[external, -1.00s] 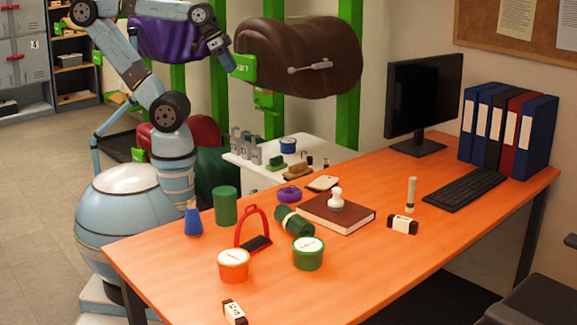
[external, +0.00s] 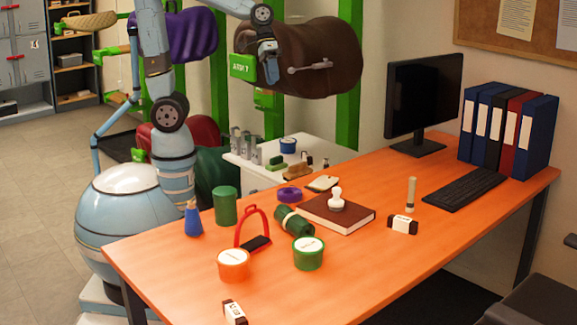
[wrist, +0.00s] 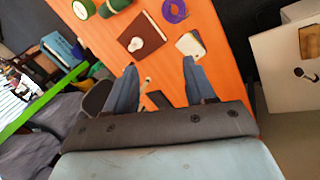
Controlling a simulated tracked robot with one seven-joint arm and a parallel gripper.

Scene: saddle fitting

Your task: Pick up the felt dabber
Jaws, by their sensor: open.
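My gripper (external: 270,70) hangs fingers down in front of the brown saddle, high above the desk's far side. In the wrist view its two blue fingers (wrist: 160,68) are apart, with nothing held between them. A white, round-knobbed piece (external: 336,199) stands upright on the brown book and also shows in the wrist view (wrist: 137,44). A slim beige stick (external: 411,194) stands upright farther right on the desk. I cannot tell for sure which of these two is the felt dabber. My gripper touches neither.
The orange desk (external: 390,262) also holds a brown book (external: 352,217), green roll (external: 293,221), purple ring (external: 289,195), pale pad (external: 322,184), tubs, keyboard (external: 465,188) and monitor (external: 424,95). The brown saddle (external: 300,58) is close behind my gripper. The front right desk is clear.

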